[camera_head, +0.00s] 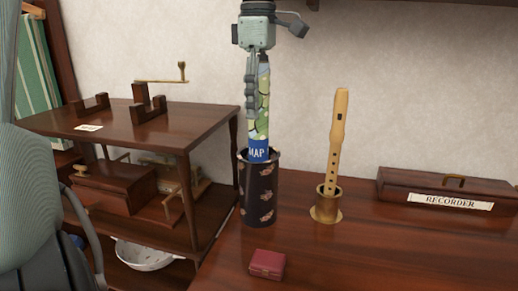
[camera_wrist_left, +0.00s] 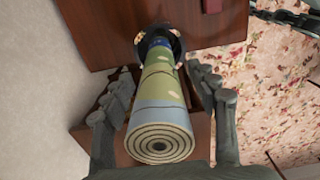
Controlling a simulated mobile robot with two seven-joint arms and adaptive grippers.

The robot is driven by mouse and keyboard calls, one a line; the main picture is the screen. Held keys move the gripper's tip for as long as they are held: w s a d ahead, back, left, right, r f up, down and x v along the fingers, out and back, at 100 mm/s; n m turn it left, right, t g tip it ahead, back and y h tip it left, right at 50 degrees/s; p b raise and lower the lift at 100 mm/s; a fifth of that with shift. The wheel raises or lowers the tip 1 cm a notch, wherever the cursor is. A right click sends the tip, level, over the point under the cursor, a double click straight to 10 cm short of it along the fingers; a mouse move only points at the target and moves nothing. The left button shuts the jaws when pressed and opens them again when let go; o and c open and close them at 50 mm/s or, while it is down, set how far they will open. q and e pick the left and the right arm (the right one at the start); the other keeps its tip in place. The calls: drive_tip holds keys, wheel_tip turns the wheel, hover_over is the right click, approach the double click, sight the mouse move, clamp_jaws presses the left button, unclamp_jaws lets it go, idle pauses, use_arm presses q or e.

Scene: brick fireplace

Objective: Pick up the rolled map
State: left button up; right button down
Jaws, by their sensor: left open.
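The rolled map (camera_head: 263,98) stands upright in a dark, patterned cylindrical holder (camera_head: 259,195), its blue end marked MAP just above the rim. My left gripper (camera_head: 255,100) comes down from above around the map's upper part. In the left wrist view the map (camera_wrist_left: 160,105) shows its spiral end between the two spread fingers of the gripper (camera_wrist_left: 161,75). Gaps show on both sides, so the gripper is open and not closed on the map. The holder (camera_wrist_left: 177,45) shows beyond the map. My right gripper cannot be made out clearly.
A recorder (camera_head: 338,140) stands in a brass holder (camera_head: 326,212) to the right. A long box labelled RECORDER (camera_head: 450,189) lies behind at right. A small red box (camera_head: 267,264) sits in front. A wooden shelf unit (camera_head: 150,133) stands left. The tabletop (camera_head: 400,250) is clear at front right.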

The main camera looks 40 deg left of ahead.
use_arm(q)
drive_tip(key=shift+f, duration=0.35)
drive_tip(key=shift+c, duration=0.4)
clamp_jaws()
